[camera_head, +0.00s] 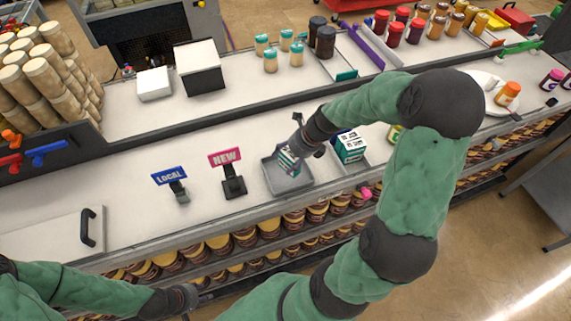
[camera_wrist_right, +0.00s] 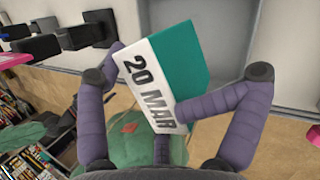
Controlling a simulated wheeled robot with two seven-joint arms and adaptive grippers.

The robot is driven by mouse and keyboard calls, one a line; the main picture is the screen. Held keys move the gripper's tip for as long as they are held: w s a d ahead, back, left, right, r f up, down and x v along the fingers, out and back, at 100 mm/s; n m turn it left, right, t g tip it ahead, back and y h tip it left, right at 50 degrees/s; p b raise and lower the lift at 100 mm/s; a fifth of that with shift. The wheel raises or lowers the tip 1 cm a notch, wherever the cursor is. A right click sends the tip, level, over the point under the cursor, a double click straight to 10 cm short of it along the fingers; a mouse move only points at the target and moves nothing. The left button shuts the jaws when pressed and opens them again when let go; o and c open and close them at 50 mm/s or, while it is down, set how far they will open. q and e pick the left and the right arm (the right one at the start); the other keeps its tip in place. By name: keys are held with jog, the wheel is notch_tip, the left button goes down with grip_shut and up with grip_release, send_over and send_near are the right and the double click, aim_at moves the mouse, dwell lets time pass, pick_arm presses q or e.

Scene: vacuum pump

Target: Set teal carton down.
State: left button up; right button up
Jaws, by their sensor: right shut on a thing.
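The teal carton (camera_head: 288,161) is teal and white, and my right gripper (camera_head: 296,153) is shut on it. It is held tilted at a grey tray (camera_head: 292,186) on the counter. Whether it touches the tray floor is hard to tell. In the right wrist view the carton (camera_wrist_right: 190,55) shows a white side printed "20 MAR" between the purple fingers of my right gripper (camera_wrist_right: 150,82). My left gripper (camera_head: 188,297) is low at the left, in front of the counter and away from the carton; its fingers are too small to read.
A second tray with teal and white cartons (camera_head: 350,147) stands just right of the grey tray. A pink "NEW" sign (camera_head: 225,158) and a blue "LOCAL" sign (camera_head: 169,176) stand to its left. Jars (camera_head: 270,240) fill the shelf below.

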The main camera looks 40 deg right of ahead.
aim_at(282, 167)
jog(key=shift+w+f, duration=0.55)
jog(key=shift+f, duration=0.1)
notch_tip(282, 167, down, 3)
jog(key=shift+w+f+b, duration=0.15)
jog(key=shift+f+b, duration=0.05)
jog(key=shift+b, duration=0.6)
jog(key=shift+r, duration=0.1)
jog(key=o, duration=1.3)
jog(key=p+v, duration=0.2)
jog(key=v, duration=1)
jog(key=shift+p, duration=0.35)
